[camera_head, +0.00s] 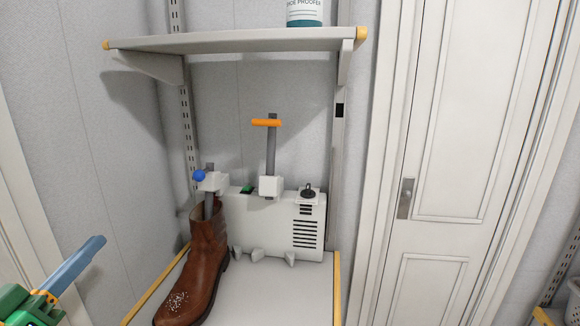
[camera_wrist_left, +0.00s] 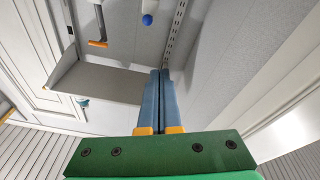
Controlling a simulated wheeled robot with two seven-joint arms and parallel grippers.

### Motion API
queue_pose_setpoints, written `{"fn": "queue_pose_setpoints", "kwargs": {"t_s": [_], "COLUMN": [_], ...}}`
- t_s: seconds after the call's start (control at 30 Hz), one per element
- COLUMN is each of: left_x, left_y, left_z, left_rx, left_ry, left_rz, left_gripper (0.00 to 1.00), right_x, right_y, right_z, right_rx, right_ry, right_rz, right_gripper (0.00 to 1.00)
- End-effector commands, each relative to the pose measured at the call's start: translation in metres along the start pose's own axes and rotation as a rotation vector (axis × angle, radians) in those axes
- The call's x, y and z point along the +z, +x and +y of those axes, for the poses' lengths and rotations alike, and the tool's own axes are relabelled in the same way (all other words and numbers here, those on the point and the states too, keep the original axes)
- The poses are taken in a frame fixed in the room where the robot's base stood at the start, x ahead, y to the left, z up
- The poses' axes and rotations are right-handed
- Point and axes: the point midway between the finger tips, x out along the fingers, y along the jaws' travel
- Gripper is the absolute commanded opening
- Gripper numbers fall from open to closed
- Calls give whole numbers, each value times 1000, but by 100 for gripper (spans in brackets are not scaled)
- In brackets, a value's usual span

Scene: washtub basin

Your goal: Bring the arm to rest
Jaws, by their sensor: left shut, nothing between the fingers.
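My left gripper (camera_head: 97,242) is in the lower left of the head view, with blue fingers and a green body. Its fingers are together and hold nothing; they also show side by side in the left wrist view (camera_wrist_left: 160,74). The gripper is apart from the boot, to its left. My right gripper is in neither view.
A brown boot (camera_head: 203,262) stands on the lower shelf (camera_head: 262,290), on a post with a blue knob (camera_head: 199,175). Behind it is a white machine (camera_head: 280,225) with an orange-handled lever (camera_head: 267,122). An upper shelf (camera_head: 230,41) holds a container (camera_head: 305,12). A door (camera_head: 455,150) stands right.

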Motion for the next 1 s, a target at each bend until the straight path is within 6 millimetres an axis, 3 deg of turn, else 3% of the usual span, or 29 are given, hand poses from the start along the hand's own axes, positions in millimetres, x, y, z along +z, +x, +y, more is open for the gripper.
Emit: {"fn": "queue_pose_setpoints", "kwargs": {"t_s": [0.27,0.43,0.57,0.67,0.8,0.9,1.0], "left_x": [67,139,204,256,317,347,364], "left_y": [-12,-36,-68,-100,-150,-183,-214], "left_z": [-27,-44,-46,-36,-3,29,67], "left_rx": [-132,-240,-304,-327,-301,-244,-158], "left_ry": [50,102,150,191,248,287,326], "left_rz": [-182,-395,-611,-807,-1089,-1276,-1446], "left_gripper": [0,0,0,0,0,0,0], "right_x": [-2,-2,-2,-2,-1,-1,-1], "right_y": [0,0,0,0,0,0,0], "right_z": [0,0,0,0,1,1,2], "right_rx": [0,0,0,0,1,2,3], "right_ry": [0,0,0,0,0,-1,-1], "right_rz": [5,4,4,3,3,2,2], "right_gripper": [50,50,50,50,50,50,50]}}
